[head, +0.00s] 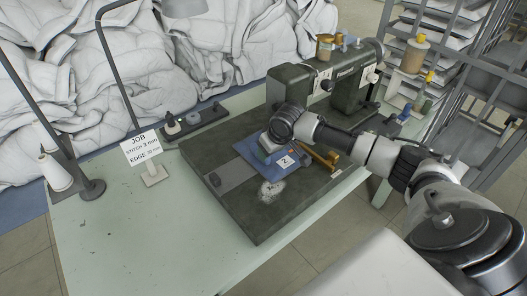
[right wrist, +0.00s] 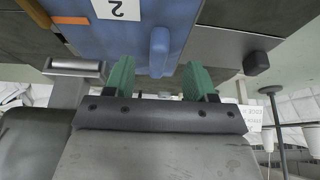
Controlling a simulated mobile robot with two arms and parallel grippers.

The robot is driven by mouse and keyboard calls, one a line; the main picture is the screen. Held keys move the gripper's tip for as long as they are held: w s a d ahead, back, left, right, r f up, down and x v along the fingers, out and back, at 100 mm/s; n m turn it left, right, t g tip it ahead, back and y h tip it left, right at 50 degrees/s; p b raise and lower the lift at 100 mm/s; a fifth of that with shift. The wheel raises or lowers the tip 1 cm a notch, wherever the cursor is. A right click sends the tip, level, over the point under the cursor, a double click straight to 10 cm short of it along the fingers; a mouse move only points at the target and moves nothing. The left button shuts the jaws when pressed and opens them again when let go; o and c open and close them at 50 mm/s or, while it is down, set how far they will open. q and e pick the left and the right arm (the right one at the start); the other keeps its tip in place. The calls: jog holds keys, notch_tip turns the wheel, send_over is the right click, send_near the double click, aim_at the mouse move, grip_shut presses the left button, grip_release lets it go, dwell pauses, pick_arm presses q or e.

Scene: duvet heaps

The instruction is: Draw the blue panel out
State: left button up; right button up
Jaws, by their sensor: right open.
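The blue panel (head: 284,168) lies on the dark bed of the sewing machine and bears a white label with a 2. It also fills the top middle of the right wrist view (right wrist: 195,22), where a raised blue grip (right wrist: 159,50) stands out from it. My right gripper (right wrist: 158,72) is open, its two green fingers apart on either side of the grip's near end. No finger visibly touches the grip. In the head view my right wrist covers the panel's far part and hides most of the gripper. My left gripper is not in view.
The sewing machine (head: 345,82) stands just behind my right wrist. A job sign (head: 141,150), a white thread cone (head: 55,172) and a lamp post stand on the left of the pale table (head: 140,235). White duvets (head: 215,50) are heaped behind. The table's front left is clear.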

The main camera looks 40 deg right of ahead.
aim_at(257, 160)
jog(key=shift+w+a+r, duration=0.1)
jog(key=shift+w, duration=0.95)
jog(key=x, duration=0.3)
jog(key=shift+f, duration=0.4)
jog(key=shift+w+f, duration=0.25)
jog(key=shift+f, duration=0.35)
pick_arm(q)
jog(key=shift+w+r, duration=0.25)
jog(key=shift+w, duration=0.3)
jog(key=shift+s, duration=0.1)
pick_arm(e)
jog(key=shift+c, duration=0.4)
jog(key=c, duration=0.9)
jog(key=shift+a+r+p, duration=0.15)
jog(key=shift+a+p, duration=0.45)
jog(key=shift+p, duration=0.15)
grip_shut()
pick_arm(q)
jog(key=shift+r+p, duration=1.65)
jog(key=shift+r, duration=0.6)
pick_arm(e)
jog(key=shift+s+a, duration=0.15)
jog(key=shift+a, duration=1.3)
jog(key=shift+s+a, duration=0.15)
jog(key=shift+a, duration=1.25)
